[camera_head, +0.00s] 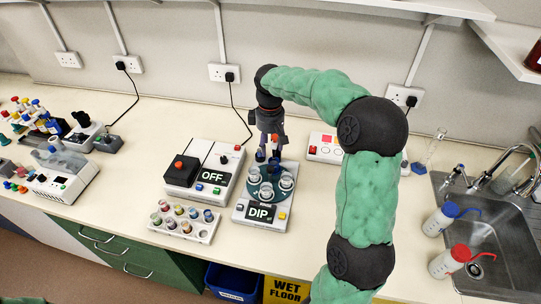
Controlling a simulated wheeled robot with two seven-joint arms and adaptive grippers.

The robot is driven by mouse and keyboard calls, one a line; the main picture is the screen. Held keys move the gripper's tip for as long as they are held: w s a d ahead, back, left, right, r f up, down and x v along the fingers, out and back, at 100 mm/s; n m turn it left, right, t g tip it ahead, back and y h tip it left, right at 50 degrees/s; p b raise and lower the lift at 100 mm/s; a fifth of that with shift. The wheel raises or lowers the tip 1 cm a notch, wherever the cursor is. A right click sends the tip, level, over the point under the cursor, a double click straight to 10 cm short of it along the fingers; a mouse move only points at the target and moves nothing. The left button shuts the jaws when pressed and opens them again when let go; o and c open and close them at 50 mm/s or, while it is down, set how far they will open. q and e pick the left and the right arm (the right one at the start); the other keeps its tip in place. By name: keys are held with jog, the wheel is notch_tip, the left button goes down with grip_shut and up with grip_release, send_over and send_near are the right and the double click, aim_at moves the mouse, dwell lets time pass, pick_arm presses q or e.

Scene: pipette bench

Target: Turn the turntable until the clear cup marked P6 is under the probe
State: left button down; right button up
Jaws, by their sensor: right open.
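The turntable (276,195) is a dark teal disc on a white unit whose front sign reads DIP (261,213). Several clear cups (287,183) stand upright around it. Their marks are too small to read, so I cannot tell which cup is P6. My right gripper (268,150) is open and points down at the far side of the turntable. I cannot tell whether it touches anything. The probe cannot be told apart behind and below the gripper. My left gripper is not in view.
A white unit with an OFF sign (212,176) stands left of the turntable unit. A rack of small vials (184,221) is in front of it. The sink (500,230) is at the right.

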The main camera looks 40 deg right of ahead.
aim_at(270, 168)
notch_tip(270, 168, down, 11)
jog(key=shift+r+b, duration=0.15)
jog(key=shift+b, duration=1)
grip_shut()
